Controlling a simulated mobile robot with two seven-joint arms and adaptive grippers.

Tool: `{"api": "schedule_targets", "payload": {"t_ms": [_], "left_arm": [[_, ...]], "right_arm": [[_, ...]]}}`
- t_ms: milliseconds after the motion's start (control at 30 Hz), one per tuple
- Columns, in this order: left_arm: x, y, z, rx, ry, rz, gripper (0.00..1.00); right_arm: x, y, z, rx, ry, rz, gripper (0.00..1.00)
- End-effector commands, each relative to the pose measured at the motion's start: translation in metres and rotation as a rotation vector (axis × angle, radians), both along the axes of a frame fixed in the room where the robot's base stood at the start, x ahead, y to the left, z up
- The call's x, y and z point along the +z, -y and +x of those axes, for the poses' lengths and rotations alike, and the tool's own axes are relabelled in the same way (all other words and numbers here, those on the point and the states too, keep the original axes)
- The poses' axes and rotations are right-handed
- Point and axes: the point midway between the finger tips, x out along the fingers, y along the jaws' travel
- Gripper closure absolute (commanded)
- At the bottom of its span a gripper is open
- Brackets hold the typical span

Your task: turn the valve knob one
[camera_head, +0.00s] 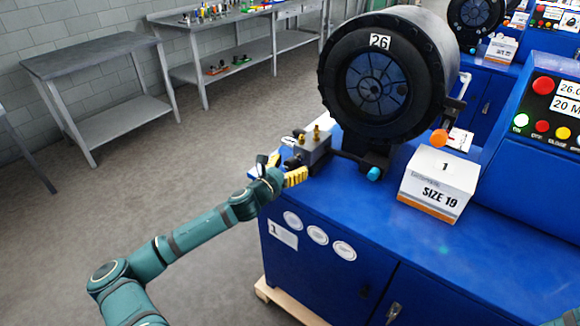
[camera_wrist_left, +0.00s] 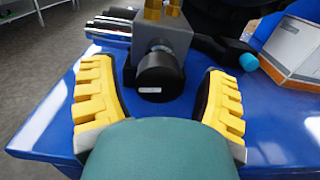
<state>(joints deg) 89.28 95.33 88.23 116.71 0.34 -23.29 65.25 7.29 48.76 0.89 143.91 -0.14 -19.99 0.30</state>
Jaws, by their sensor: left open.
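The valve is a grey metal block (camera_wrist_left: 170,40) with brass fittings on top, standing on the blue machine's top at its left corner. Its black round knob (camera_wrist_left: 160,75) faces my left wrist camera and carries a small white label. In the head view the grey valve block (camera_head: 314,150) sits just beyond my left gripper (camera_head: 283,172). My left gripper is open, and in the left wrist view its yellow fingers (camera_wrist_left: 160,100) stand on either side of the knob with gaps visible. In the head view the knob is mostly hidden by the gripper. My right gripper is not in view.
The large black crimper head (camera_head: 350,50) marked 26 stands behind the valve on the blue cabinet (camera_head: 330,275). A SIZE 19 box (camera_head: 438,186) and a control panel (camera_head: 550,110) are to the right. Grey tables (camera_head: 90,52) stand at the back left, with open floor between.

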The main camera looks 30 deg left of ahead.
Motion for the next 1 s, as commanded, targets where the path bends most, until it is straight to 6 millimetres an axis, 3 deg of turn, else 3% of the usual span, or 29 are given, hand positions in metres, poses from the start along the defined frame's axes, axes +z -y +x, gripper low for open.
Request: {"api": "schedule_targets", "payload": {"t_ms": [200, 400, 767, 1000], "left_arm": [[0.0000, -0.0002, 0.0000, 0.000, 0.000, 0.000, 0.24], [0.0000, -0.0002, -0.0001, 0.000, 0.000, 0.000, 0.94], [-0.0001, -0.0001, -0.0001, 0.000, 0.002, 0.037, 0.95], [-0.0004, -0.0002, 0.0000, 0.001, 0.013, 0.170, 0.95]], "right_arm": [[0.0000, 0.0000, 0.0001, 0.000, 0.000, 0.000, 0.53], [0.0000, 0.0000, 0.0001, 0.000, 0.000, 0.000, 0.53], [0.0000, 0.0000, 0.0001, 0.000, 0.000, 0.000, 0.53], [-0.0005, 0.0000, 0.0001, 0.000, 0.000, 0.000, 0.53]]}}
